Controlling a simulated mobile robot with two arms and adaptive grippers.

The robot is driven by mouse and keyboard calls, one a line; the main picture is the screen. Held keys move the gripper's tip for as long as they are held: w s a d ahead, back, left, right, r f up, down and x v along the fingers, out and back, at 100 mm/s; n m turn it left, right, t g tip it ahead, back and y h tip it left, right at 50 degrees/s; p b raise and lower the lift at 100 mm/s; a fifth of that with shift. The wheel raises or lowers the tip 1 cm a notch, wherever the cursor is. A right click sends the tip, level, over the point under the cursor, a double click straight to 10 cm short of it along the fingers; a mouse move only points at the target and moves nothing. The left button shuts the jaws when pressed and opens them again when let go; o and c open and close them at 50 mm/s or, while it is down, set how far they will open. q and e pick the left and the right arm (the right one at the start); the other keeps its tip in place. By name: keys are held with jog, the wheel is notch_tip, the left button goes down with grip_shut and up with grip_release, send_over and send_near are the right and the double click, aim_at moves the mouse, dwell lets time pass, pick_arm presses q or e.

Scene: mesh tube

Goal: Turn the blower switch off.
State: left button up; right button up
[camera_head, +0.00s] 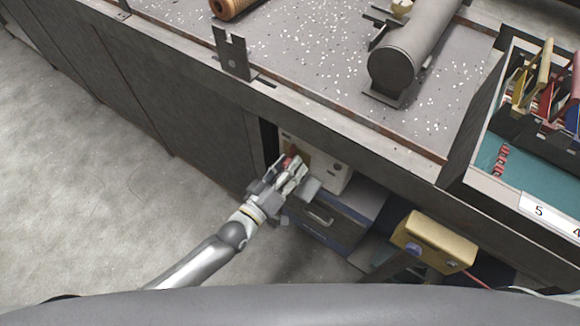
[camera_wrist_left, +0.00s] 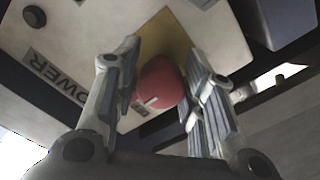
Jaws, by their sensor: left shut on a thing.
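The blower switch (camera_wrist_left: 158,84) is a round red knob with a white mark on a yellow plate (camera_wrist_left: 166,38). It sits on the front of a white control box (camera_head: 332,178) under the bench edge. Part of a dark label (camera_wrist_left: 55,78) on the box reads "OWER" in the left wrist view. My left gripper (camera_wrist_left: 165,58) has its two fingers on either side of the red knob and is shut on it. In the head view, my left gripper (camera_head: 290,172) covers much of the knob and the box front. My right gripper is not in view.
The grey bench top (camera_head: 330,60) overhangs the box. A blue drawer unit (camera_head: 335,222) stands just below it. A yellow box with a blue button (camera_head: 434,240) is to the right. A tool tray (camera_head: 490,185) is at the far right. The floor at left is clear.

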pick_arm(q)
jog(key=shift+w+a+r, duration=0.2)
jog(key=shift+w+r, duration=0.1)
jog(key=shift+r, duration=0.05)
jog(key=o, duration=0.9)
jog(key=shift+o, duration=0.2)
jog(key=shift+a+f, duration=0.1)
jog(key=shift+s, duration=0.15)
jog(key=shift+s+a+f, duration=0.1)
jog(key=shift+s+f, duration=0.05)
jog(key=shift+s, duration=0.05)
jog(key=v, duration=1.1)
jog(key=shift+s+a, duration=0.1)
